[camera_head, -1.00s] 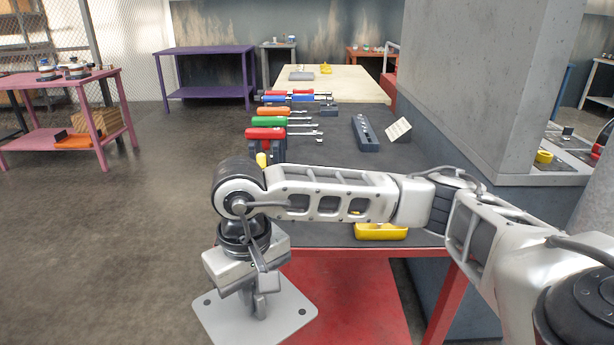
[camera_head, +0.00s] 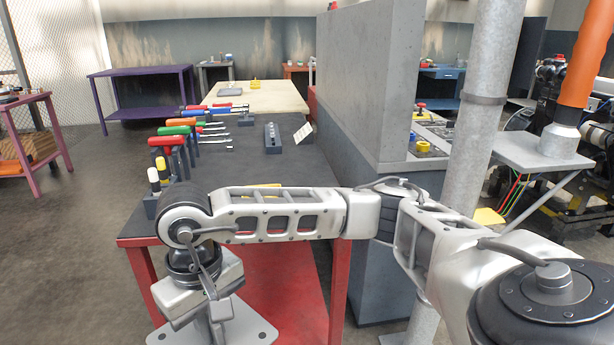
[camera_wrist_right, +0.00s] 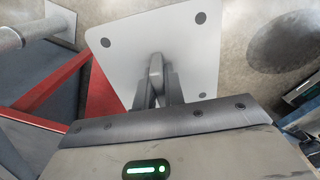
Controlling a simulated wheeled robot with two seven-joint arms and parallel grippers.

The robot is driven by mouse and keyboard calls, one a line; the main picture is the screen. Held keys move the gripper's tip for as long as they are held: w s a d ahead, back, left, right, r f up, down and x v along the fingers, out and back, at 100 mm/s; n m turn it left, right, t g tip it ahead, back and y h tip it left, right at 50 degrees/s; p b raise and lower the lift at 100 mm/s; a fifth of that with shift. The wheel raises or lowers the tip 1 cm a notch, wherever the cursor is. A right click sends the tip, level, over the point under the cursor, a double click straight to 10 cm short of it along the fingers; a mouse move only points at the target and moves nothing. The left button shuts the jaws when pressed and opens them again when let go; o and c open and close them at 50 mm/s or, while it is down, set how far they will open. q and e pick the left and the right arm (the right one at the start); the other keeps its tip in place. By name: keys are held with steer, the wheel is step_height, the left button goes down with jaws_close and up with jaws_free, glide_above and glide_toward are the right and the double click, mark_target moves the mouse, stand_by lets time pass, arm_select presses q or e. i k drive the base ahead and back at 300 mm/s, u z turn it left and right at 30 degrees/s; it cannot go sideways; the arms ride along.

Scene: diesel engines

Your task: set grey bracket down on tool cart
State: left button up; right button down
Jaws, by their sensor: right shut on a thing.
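The grey bracket shows as a flat light-grey plate with dark holes near its corners, at the bottom of the head view (camera_head: 252,333) and large in the right wrist view (camera_wrist_right: 195,50). My right gripper (camera_wrist_right: 157,85) is shut on an upright part in the middle of the plate. In the head view my right gripper (camera_head: 217,322) is mostly hidden by its own wrist. The bracket hangs in front of a red-framed table (camera_head: 262,172) with a dark top, below that top's height. I cannot tell whether this table is the tool cart. My left gripper is out of view.
Several screwdrivers (camera_head: 175,131) with coloured handles and a dark socket block (camera_head: 273,143) stand on the dark top. A grey partition (camera_head: 372,95) and a pale post (camera_head: 482,110) stand to the right. Open floor (camera_head: 100,230) lies to the left.

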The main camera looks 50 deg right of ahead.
mark_target(271, 178)
steer(key=z, duration=0.85)
steer(key=i, duration=0.4)
